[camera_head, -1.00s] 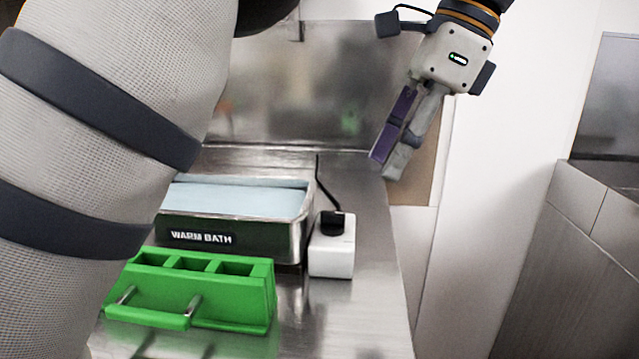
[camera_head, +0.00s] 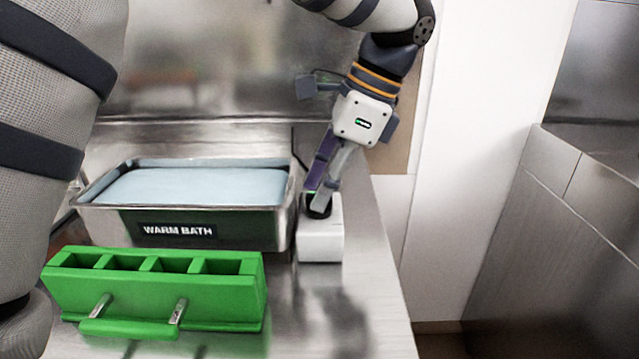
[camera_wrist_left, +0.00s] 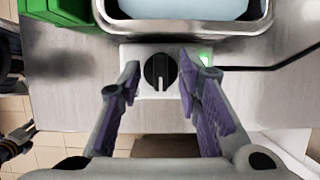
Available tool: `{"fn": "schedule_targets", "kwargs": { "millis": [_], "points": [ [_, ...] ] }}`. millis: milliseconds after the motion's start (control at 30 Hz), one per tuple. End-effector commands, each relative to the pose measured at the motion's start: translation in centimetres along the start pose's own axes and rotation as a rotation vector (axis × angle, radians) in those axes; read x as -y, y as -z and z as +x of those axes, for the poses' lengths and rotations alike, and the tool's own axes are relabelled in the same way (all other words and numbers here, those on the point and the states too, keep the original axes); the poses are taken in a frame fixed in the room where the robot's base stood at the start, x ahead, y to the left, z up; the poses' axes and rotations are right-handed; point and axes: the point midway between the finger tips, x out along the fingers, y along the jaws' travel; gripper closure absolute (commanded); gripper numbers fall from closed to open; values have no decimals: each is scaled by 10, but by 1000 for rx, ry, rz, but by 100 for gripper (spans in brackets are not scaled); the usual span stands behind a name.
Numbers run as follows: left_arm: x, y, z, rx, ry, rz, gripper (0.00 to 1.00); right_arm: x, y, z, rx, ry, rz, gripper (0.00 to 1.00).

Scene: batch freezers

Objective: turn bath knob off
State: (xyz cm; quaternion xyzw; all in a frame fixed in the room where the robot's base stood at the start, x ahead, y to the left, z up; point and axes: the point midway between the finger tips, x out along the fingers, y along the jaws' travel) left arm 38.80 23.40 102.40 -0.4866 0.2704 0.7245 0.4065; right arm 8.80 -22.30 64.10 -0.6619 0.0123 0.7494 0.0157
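The bath knob is a black round dial on a white box (camera_head: 320,243) at the right of the warm bath (camera_head: 180,190). In the left wrist view the knob (camera_wrist_left: 160,72) shows a white mark running toward the bottom of the picture. My left gripper (camera_head: 319,190) points down at the knob from above. Its fingers (camera_wrist_left: 158,80) are spread, one on each side of the knob, with gaps visible; I cannot tell their exact height. What seems to be my right gripper (camera_wrist_left: 18,140) shows small and dark at the left edge of the left wrist view.
A green rack (camera_head: 155,290) with handles stands in front of the bath. A black cable (camera_wrist_left: 270,68) runs from the box, beside a small green light (camera_wrist_left: 204,60). The steel counter (camera_head: 365,300) is clear in front of the box and ends at its right.

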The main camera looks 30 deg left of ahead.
Motion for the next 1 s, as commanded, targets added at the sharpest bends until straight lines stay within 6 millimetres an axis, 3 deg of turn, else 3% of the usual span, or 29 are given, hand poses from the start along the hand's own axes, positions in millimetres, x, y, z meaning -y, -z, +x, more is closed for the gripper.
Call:
{"fn": "schedule_targets", "kwargs": {
  "millis": [267, 400, 433, 1000],
  "points": [
    [0, 0, 5, 2, -2, 1, 68, 0, 0, 0, 0, 0, 0, 64],
    [0, 0, 5, 2, -2, 1, 98, 0, 0, 0, 0, 0, 0, 64],
    [0, 0, 5, 2, -2, 1, 100, 0, 0, 0, 0, 0, 0, 64],
    [1, 1, 6, 6, -44, -96, 100, 0, 0, 0, 1, 0, 0, 64]
  ]
}}
